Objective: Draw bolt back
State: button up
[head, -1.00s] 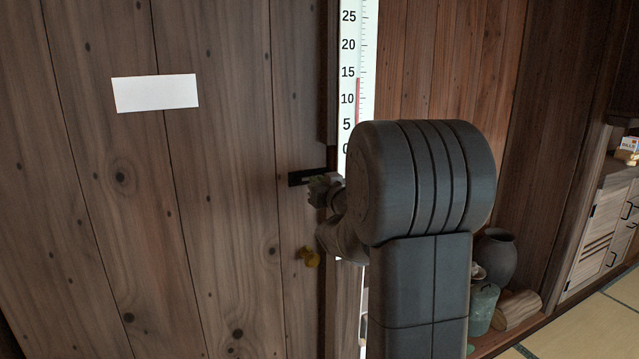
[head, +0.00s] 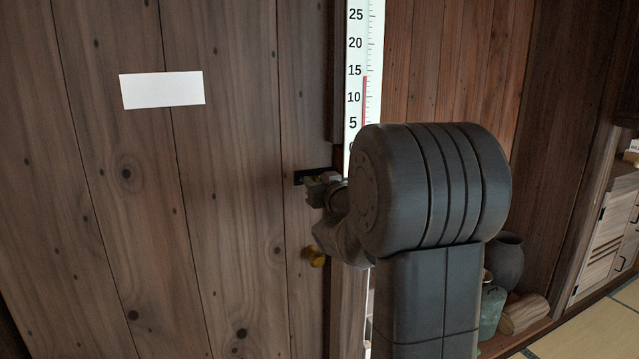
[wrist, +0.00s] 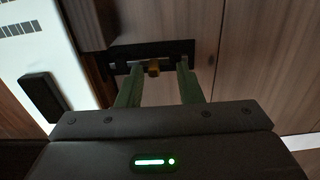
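The bolt's dark plate (head: 301,178) is on the plank door, left of the tall number scale. In the wrist view the black plate (wrist: 181,48) spans the picture's upper middle. A small brass knob (wrist: 153,69) sticks out from a pale metal bar on it. My gripper (wrist: 159,66) is open, with one green finger on each side of the knob. Gaps show between the knob and both fingers. In the head view my gripper (head: 314,187) is at the plate and hides much of it; the bolt's knob is hidden there.
A round brass door knob (head: 315,257) sits below the bolt, close under my wrist. A white number scale (head: 358,80) stands right of the door edge. A blank white label (head: 162,90) is on the door. A dark jar (head: 506,262) stands at right.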

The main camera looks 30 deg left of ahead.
jog(key=v, duration=1.3)
jog(key=shift+s+d+b, duration=0.25)
jog(key=shift+d+b, duration=0.05)
jog(key=shift+b, duration=0.05)
jog(key=x, duration=1.4)
jog(key=shift+w+d+p, duration=0.1)
jog(key=shift+p, duration=0.25)
jog(key=shift+d, duration=0.1)
